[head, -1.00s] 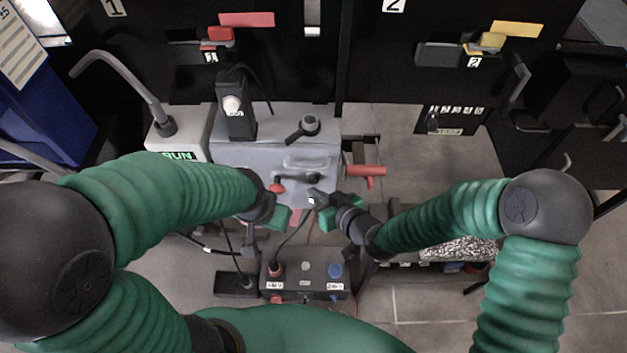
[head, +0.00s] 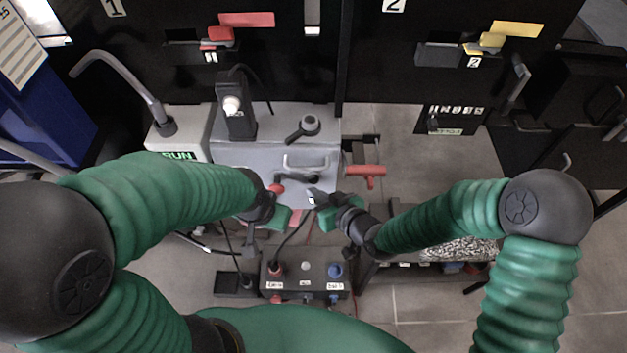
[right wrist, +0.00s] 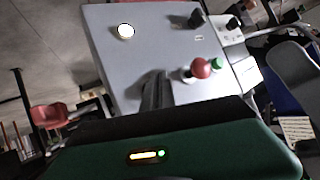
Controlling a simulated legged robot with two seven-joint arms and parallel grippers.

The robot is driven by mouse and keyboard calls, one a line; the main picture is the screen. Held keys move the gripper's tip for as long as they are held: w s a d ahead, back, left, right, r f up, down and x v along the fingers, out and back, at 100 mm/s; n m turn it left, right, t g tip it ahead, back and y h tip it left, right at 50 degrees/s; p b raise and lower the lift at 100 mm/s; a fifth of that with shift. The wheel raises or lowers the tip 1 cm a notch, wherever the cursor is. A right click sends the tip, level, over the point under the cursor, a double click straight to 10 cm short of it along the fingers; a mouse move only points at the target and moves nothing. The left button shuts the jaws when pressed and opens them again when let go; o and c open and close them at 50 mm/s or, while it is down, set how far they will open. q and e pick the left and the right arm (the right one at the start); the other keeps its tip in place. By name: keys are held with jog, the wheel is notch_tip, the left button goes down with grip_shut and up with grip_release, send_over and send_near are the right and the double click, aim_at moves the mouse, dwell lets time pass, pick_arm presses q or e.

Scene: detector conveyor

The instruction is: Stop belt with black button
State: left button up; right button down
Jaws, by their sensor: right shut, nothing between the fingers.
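A grey control box (head: 235,150) stands in front of me, and its panel (right wrist: 150,60) fills the middle of the right wrist view. That panel carries a black knob or button (right wrist: 196,19), a red mushroom button (right wrist: 201,68), a green button (right wrist: 217,63) and a lit white round one (right wrist: 125,31). My right gripper (head: 313,198) is shut and empty, at the near right edge of the box. Its dark fingers (right wrist: 155,92) point at the panel; contact cannot be told. My left gripper (head: 285,216) is at the near edge, its fingers unclear.
A small black button box (head: 305,270) with red, white and blue buttons sits below the grippers. A red handle (head: 366,170) sticks out right of the grey box. A bent grey tube (head: 125,75) rises at left. Black cabinets (head: 270,60) stand behind; open floor (head: 410,150) lies right.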

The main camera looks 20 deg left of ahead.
jog(key=shift+w, duration=0.1)
jog(key=shift+w+a, duration=0.1)
jog(key=shift+w, duration=0.15)
jog(key=shift+w+a+r, duration=0.1)
jog(key=shift+w+a, duration=0.05)
jog(key=shift+w, duration=0.35)
dwell(1.0)
jog(key=shift+s+d, duration=0.25)
jog(key=shift+s, duration=0.65)
jog(key=shift+s+d, duration=0.25)
jog(key=shift+s, duration=0.55)
jog(key=shift+s+d, duration=0.2)
jog(key=shift+s, duration=0.6)
jog(key=shift+s+d, duration=0.25)
jog(key=shift+s, duration=0.55)
